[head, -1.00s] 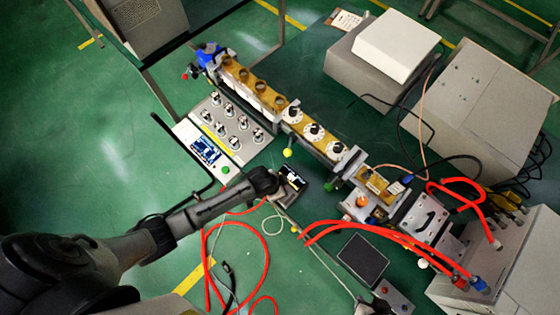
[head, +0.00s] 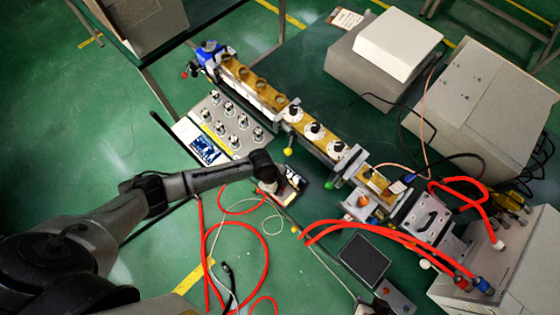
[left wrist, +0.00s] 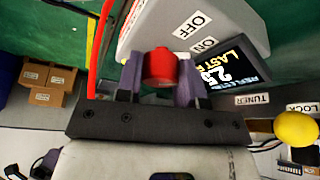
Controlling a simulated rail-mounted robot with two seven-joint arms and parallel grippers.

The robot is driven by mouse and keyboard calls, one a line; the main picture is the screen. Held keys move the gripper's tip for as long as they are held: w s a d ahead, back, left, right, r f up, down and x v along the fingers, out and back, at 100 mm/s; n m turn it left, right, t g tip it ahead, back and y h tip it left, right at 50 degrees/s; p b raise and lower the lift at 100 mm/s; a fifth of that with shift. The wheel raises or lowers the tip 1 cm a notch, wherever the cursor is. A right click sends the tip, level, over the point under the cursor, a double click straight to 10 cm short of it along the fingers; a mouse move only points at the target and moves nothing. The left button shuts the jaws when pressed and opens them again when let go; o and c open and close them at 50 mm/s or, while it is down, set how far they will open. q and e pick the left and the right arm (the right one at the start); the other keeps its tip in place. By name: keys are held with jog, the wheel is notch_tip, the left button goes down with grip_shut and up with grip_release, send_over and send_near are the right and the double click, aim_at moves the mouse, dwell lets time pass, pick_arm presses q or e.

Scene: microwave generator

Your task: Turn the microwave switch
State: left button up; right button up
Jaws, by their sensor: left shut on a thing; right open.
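In the left wrist view a red switch knob (left wrist: 160,68) stands on a light grey unit (left wrist: 165,25) next to black OFF and ON labels. My left gripper (left wrist: 160,82) has its two purple fingers on either side of the knob, shut on it. A lit black display (left wrist: 235,62) is beside the knob. In the head view my left gripper (head: 270,187) is at the small display unit (head: 292,182) at the centre, and my wrist hides the knob there. My right gripper is in neither view.
A yellow ball knob (left wrist: 296,128) is at the right of the wrist view. In the head view a panel of several silver knobs (head: 230,125) lies to the upper left. A brass waveguide row (head: 260,90) runs behind. Red hoses (head: 390,235) lie to the right.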

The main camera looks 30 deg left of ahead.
pick_arm(q)
jog(key=shift+m+g+b, duration=0.3)
jog(key=shift+m, duration=0.4)
jog(key=o, duration=0.9)
